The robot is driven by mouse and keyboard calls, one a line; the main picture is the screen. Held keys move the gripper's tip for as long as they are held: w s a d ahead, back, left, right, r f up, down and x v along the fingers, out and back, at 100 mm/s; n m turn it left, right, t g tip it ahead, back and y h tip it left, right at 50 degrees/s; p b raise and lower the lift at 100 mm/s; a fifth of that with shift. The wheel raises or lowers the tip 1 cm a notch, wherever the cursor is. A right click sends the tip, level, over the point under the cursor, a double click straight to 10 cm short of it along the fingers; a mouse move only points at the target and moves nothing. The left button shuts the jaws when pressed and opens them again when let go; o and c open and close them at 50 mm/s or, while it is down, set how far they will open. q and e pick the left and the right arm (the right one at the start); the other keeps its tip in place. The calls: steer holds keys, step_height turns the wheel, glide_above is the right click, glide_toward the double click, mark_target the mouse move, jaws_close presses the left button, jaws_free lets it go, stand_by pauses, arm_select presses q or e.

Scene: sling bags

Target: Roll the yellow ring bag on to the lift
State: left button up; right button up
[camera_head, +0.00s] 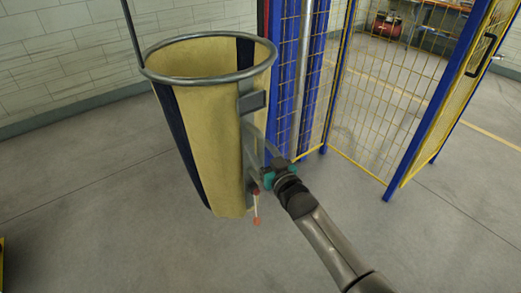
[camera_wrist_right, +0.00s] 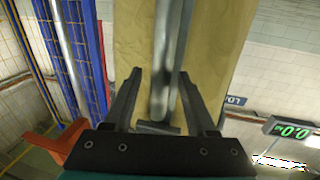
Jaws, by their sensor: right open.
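The yellow ring bag (camera_head: 205,130) hangs upright left of centre in the head view, with dark blue stripes and a round grey metal ring at its top. A grey metal bar runs down its right side and also shows in the right wrist view (camera_wrist_right: 165,50). My right gripper (camera_head: 260,155) is at this side of the bag, low on the bar. In the right wrist view its two fingers (camera_wrist_right: 160,82) stand apart, one on each side of the bar. I cannot tell whether they touch it. My left gripper is not in view.
A cage of blue posts and yellow mesh (camera_head: 385,90) stands right of the bag, its door (camera_head: 455,95) swung out; I cannot tell if this is the lift. A green digital display (camera_wrist_right: 288,128) shows right of the bag.

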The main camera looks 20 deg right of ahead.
steer(key=shift+c, duration=0.2)
jaws_close()
stand_by(0.3)
stand_by(1.0)
